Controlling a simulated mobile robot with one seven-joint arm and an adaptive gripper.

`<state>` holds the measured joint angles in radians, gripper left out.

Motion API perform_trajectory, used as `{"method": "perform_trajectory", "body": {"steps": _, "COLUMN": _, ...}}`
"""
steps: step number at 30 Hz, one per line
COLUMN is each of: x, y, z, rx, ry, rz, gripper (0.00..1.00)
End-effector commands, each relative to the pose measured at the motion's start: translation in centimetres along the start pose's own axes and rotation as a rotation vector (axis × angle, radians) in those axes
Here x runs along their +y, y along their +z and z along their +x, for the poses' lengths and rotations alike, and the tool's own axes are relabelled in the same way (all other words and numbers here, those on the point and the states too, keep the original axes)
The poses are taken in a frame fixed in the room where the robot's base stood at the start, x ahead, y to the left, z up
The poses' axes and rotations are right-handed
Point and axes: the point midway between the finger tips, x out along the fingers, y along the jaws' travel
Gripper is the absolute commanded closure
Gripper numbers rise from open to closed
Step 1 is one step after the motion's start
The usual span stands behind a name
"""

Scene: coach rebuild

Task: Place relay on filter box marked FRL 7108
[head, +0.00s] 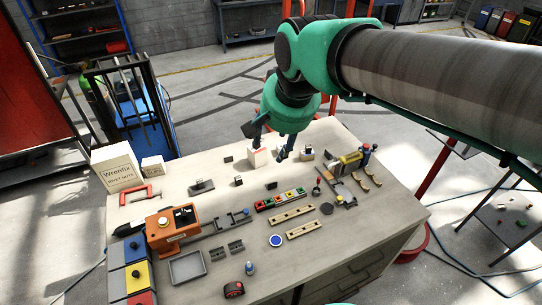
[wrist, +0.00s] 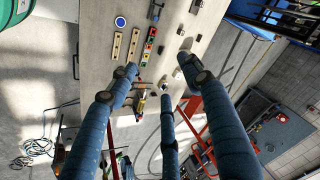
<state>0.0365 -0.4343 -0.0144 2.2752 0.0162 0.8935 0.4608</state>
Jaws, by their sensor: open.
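My gripper (head: 266,143) hangs open above the far part of the workbench, its fingers spread around and just above a small white box (head: 257,158) with a reddish edge. No label is readable on it. Another small pale box (head: 307,154) with a dark piece on top stands to its right. Small dark blocks lie nearby, one left of the white box (head: 228,159) and one nearer the front (head: 238,181); I cannot tell which is the relay.
A Wrenfix carton (head: 117,168) and a red clamp (head: 138,194) stand at the bench's left. An orange device (head: 172,228), grey tray (head: 187,267), coloured bins (head: 137,277) and wooden strips (head: 292,215) fill the front and middle. Bare bench (head: 352,225) lies at the right.

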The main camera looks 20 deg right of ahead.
Motion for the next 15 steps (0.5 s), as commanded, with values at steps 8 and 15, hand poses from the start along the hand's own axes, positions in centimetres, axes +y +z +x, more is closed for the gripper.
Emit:
{"method": "perform_trajectory", "body": {"steps": 8, "x": 2.8, "y": 6.7, "z": -1.7, "rx": 0.038, "ry": -0.016, "rz": -0.274, "gripper": 0.50}}
{"method": "perform_trajectory", "body": {"steps": 15, "x": 4.7, "y": 10.7, "z": -1.9, "rx": 0.061, "ry": -0.019, "rz": -0.449, "gripper": 0.50}}
